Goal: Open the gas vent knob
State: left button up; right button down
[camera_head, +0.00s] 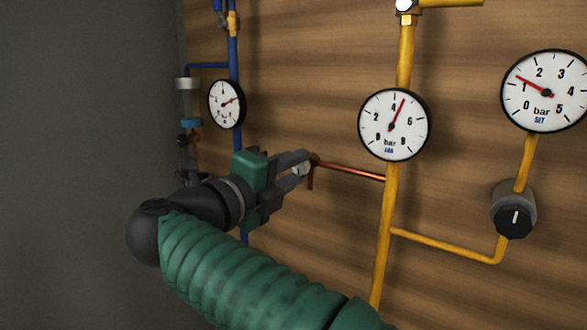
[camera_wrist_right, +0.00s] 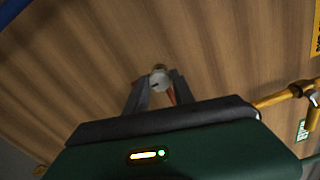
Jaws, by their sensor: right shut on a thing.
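A small pale round knob (camera_head: 300,169) sits at the left end of a thin copper pipe that branches from the yellow pipe. My right gripper (camera_head: 297,165) reaches it from the left, its two grey fingers closed on the knob. In the right wrist view the pale knob (camera_wrist_right: 160,80) shows between the fingertips (camera_wrist_right: 157,86), with a bit of copper pipe beside it. The fingers hide part of the knob, and how far it is turned cannot be told. My left gripper is not in view.
Gauges hang on the wooden wall: one by the blue pipe (camera_head: 226,104), one on the yellow pipe (camera_head: 394,125), one at the right (camera_head: 546,91). A black dial (camera_head: 514,221) sits below the right gauge. Thin pipes stand close around my right gripper.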

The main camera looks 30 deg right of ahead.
dwell(0.4)
jog(key=c, duration=1.5)
grip_release()
jog(key=o, duration=0.4)
jog(key=shift+w, duration=0.2)
jog(key=shift+o, duration=0.2)
jog(key=shift+d+f, duration=0.1)
jog(key=shift+s+a, duration=0.1)
jog(key=shift+a, duration=0.1)
jog(key=b+v, duration=0.2)
jog(key=v, duration=1.4)
jog(key=shift+a+b, duration=0.3)
jog(key=shift+b, duration=0.05)
jog(key=shift+d+f, duration=0.1)
